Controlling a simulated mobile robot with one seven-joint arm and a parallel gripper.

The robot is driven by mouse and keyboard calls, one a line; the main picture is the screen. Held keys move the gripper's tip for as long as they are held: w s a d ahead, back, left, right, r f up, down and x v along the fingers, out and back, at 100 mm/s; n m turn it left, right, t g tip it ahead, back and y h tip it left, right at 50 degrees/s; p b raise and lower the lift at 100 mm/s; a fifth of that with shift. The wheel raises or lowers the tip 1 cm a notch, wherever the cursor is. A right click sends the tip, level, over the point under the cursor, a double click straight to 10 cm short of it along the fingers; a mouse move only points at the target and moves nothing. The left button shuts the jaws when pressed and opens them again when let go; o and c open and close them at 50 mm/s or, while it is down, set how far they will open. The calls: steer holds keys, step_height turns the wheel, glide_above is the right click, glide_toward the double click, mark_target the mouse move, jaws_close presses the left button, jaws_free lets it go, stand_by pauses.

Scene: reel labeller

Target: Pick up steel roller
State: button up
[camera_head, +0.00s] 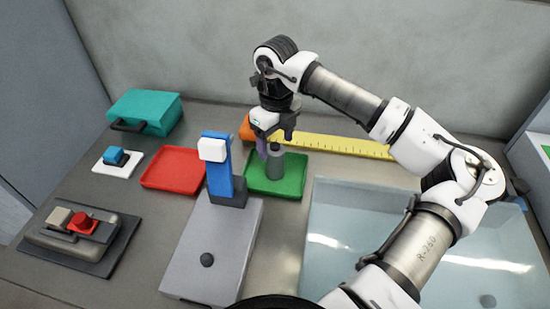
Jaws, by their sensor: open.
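A grey steel roller (275,165) stands upright in the green tray (289,186), behind and to the right of the blue post. My gripper (271,145) points down over the green tray, with its fingers at the roller's upper part. The fingers look open. A purple patch shows at the left finger. I cannot tell whether the roller stands between the fingers or just in front of them.
A blue post (219,170) with a white head stands on a grey base (212,250) close to the left. A red tray (172,168), teal box (146,111), yellow ruler (335,144) and button unit (83,238) lie around. A clear-sided basin (375,195) is at right.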

mark_target(275, 160)
steer(key=f+p, duration=0.1)
steer(key=f, duration=0.2)
steer(key=shift+s+f+p, duration=0.2)
steer(key=shift+s+p, duration=0.15)
steer(key=shift+a+f, duration=0.1)
steer(key=shift+f, duration=0.5)
steer(key=c, duration=1.3)
steer(key=shift+w+r, duration=0.1)
